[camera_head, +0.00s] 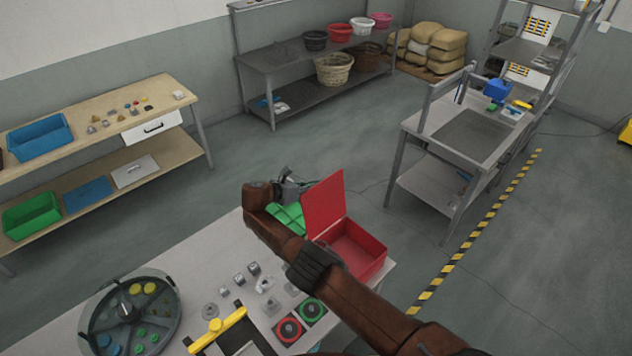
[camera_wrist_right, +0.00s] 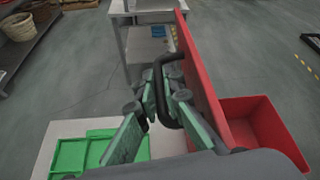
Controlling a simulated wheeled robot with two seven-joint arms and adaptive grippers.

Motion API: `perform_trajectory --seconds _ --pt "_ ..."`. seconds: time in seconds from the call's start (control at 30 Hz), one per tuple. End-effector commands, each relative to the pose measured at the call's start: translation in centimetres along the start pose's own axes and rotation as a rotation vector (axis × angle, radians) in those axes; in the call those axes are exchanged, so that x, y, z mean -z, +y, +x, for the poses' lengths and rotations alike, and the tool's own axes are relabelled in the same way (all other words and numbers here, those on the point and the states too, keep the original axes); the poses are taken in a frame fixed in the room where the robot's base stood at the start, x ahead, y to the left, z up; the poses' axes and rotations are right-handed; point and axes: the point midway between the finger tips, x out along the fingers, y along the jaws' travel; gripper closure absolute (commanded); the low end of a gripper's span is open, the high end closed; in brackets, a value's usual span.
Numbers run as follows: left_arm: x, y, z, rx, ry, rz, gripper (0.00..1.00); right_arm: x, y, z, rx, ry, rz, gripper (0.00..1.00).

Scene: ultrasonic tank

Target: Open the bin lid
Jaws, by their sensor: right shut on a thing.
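The red bin (camera_head: 373,268) stands on the near white table, its inside open to view. Its red lid (camera_head: 324,202) stands raised, roughly upright, along the bin's left side. My right gripper (camera_head: 290,187) is on the outer, left face of the lid. In the right wrist view, the green fingers of my right gripper (camera_wrist_right: 168,92) are shut on the dark looped handle (camera_wrist_right: 159,84) of the lid. The lid (camera_wrist_right: 202,80) rises just right of the fingers and the open bin (camera_wrist_right: 262,128) lies beyond it. My left gripper is not in view.
A green tray (camera_head: 285,218) lies left of the bin, partly behind my right arm. A round sorting dish (camera_head: 130,312) and small metal parts share the table. A workstation table (camera_head: 470,137) stands beyond, with clear floor between.

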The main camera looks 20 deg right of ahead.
Motion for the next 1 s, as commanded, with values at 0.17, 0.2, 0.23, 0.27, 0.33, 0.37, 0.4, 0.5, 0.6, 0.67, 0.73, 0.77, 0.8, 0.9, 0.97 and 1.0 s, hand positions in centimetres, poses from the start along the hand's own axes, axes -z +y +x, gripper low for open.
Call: perform_trajectory --seconds 0.17,0.2,0.23,0.27,0.33,0.37,0.4,0.5,0.6,0.67,0.73,0.77,0.8,0.9,0.97,1.0 --pt "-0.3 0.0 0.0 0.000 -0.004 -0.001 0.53 0.5 0.0 0.1 0.000 0.007 -0.007 1.00" --pt "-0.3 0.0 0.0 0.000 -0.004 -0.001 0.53 0.5 0.0 0.1 0.000 0.007 -0.007 1.00" --pt "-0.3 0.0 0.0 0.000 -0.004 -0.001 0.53 0.6 0.0 0.1 0.001 0.007 -0.007 1.00" --pt "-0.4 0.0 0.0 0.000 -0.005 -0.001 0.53 0.6 0.0 0.1 0.001 0.007 -0.007 1.00" --pt "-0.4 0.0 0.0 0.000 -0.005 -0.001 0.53 0.6 0.0 0.1 0.001 0.008 -0.007 1.00" --pt "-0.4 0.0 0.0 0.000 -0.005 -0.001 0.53 0.6 0.0 0.1 0.001 0.008 -0.007 1.00" --pt "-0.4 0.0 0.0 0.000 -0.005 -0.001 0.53 0.6 0.0 0.2 0.001 0.008 -0.007 0.90" --pt "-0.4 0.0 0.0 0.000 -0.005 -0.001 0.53 0.6 -0.1 0.2 0.002 0.008 -0.007 0.84" --pt "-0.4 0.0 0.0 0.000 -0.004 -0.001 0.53 0.6 -0.1 0.2 0.002 0.008 -0.007 0.84" --pt "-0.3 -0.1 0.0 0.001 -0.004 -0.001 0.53 0.6 -0.1 0.2 0.003 0.008 -0.006 0.84" --pt "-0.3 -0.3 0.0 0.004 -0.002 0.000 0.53 0.6 -0.1 0.2 0.003 0.008 -0.006 0.84" --pt "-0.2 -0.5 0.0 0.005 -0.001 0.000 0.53 0.6 -0.1 0.1 0.003 0.008 -0.006 0.84" --pt "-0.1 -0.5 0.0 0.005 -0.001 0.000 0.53 0.6 -0.1 0.0 0.002 0.007 -0.006 0.84" --pt "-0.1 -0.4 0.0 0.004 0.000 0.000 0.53 0.6 0.0 -0.7 0.000 0.007 -0.006 0.84" --pt "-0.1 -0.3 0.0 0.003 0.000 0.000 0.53 0.6 0.1 -1.3 -0.002 0.007 -0.006 0.84" --pt "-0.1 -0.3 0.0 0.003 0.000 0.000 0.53 0.6 0.1 -1.9 -0.002 0.008 -0.006 0.84"
